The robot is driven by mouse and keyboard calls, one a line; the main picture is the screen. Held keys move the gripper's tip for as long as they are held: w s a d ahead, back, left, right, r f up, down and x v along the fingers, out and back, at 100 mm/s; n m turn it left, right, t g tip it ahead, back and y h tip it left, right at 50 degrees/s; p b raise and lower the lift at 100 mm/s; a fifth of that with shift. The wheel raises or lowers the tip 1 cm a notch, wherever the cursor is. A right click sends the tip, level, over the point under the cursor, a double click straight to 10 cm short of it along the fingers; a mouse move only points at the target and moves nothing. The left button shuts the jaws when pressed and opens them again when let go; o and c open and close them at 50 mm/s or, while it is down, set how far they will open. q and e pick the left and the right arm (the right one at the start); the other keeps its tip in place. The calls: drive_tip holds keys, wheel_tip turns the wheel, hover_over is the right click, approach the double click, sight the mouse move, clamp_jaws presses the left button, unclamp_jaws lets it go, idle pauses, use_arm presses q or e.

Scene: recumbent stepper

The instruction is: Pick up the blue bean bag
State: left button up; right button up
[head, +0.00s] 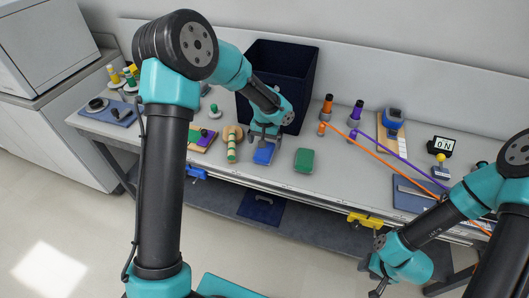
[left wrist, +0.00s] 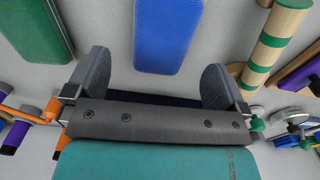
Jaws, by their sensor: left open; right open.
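The blue bean bag (head: 264,154) lies flat on the bench in front of the dark bin; it also shows in the left wrist view (left wrist: 167,35). My left gripper (head: 264,137) is just behind and above it in the head view. In the left wrist view its two grey fingers stand apart and empty, with the bag ahead between their lines. Any contact with the bag does not show. My right gripper (head: 376,287) is low at the right, in front of the bench, open and away from the bag, partly seen at the lower edge.
A green bean bag (head: 304,160) lies right of the blue one. A green-and-tan striped cylinder (head: 232,147) stands close on the left. A tall dark bin (head: 284,58) is behind. Orange and purple cords (head: 400,155) stretch across the right side.

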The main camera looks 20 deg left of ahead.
sight(265, 149)
use_arm(q)
drive_tip(key=shift+a+f, duration=0.15)
drive_tip(key=shift+f, duration=2.45)
drive_tip(key=c, duration=1.1)
